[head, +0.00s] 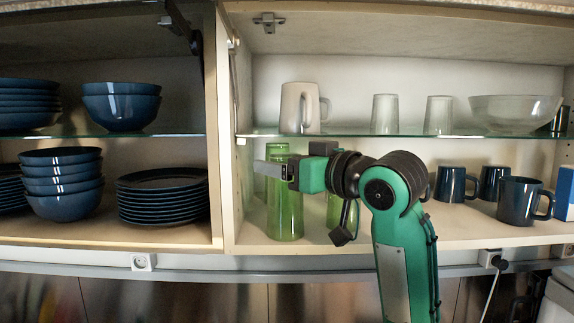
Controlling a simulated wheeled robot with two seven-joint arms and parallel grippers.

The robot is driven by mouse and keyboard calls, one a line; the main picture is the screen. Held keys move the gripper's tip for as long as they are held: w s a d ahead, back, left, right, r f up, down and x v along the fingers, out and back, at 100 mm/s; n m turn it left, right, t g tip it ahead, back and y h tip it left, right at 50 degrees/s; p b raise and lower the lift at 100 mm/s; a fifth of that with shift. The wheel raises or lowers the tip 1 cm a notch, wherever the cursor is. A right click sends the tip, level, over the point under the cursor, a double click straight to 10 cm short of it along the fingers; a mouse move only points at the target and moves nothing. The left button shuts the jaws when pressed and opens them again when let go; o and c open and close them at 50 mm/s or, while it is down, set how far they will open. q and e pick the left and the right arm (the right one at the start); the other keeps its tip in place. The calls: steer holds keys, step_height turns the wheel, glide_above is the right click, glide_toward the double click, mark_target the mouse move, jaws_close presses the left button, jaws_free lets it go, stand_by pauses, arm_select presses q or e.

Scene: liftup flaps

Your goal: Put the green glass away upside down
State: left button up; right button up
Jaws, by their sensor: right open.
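A tall green glass (285,215) stands on the lower shelf of the right cabinet, near its left wall. More green glass (277,148) shows just above my right gripper; I cannot tell whether it is the same piece. Another green glass (336,208) stands to the right, partly hidden by my right wrist. My right gripper (268,170) points left across the upper part of the tall glass and is open. Its fingers overlap the green glass in the picture, and I cannot tell whether they touch it. My left gripper is not in view.
The glass shelf (350,135) above my gripper holds a white mug (299,107), two clear glasses and a clear bowl (514,114). Dark mugs (521,201) stand at the lower right. Blue bowls (62,185) and plates fill the left cabinet. A divider (218,150) stands close left of my gripper.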

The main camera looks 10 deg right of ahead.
steer(key=shift+s+d+b, duration=0.15)
steer(key=shift+s+b, duration=0.05)
steer(key=shift+b, duration=0.15)
steer(key=b+v, duration=0.6)
steer(key=v, duration=0.5)
steer(key=shift+s, duration=0.25)
steer(key=shift+d+r, duration=0.1)
